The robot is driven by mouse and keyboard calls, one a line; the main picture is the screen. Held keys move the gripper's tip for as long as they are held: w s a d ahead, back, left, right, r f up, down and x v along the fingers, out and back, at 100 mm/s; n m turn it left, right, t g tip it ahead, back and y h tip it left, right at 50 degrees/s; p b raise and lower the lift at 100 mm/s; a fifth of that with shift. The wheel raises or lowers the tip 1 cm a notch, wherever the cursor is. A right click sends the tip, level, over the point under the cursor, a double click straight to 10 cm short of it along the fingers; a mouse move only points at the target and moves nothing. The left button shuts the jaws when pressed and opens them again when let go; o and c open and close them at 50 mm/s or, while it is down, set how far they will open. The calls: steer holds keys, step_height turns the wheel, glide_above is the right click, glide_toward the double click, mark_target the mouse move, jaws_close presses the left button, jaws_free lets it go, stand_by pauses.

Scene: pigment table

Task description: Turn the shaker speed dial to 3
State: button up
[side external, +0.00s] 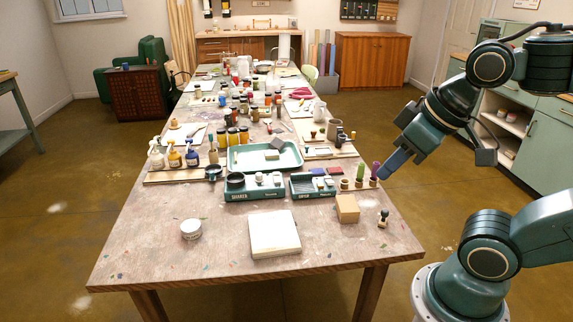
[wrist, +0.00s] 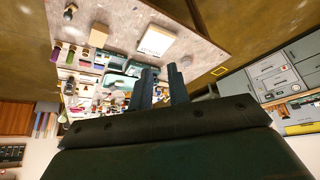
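The shaker (side external: 254,189) is a low teal unit with a lettered front, in the middle of the table in the side external view. A dark round dish (side external: 235,181) and small pale knob-like parts (side external: 268,179) sit on its top. Which part is the speed dial, and its setting, are too small to tell. My gripper (side external: 384,172) is off the table's right edge, well to the right of the shaker and above table height. In the wrist view, its two fingers (wrist: 161,72) stand apart with an empty gap between them.
A second teal unit (side external: 313,192) stands right of the shaker, and a teal tray (side external: 240,158) lies behind. A white block (side external: 274,235), a tan box (side external: 347,209) and a white jar (side external: 191,230) stand in front.

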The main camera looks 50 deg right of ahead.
steer(key=o, duration=0.3)
steer(key=shift+w+r, duration=0.1)
steer(key=shift+w, duration=0.05)
steer(key=shift+o, duration=0.9)
steer(key=shift+w+r, duration=0.1)
steer(key=shift+w, duration=0.15)
steer(key=g, duration=0.1)
glide_above(259, 174)
steer(key=s, duration=0.6)
step_height(259, 174, down, 18)
steer(key=shift+w+r, duration=0.1)
steer(key=shift+r, duration=0.1)
steer(key=shift+x, duration=6.85)
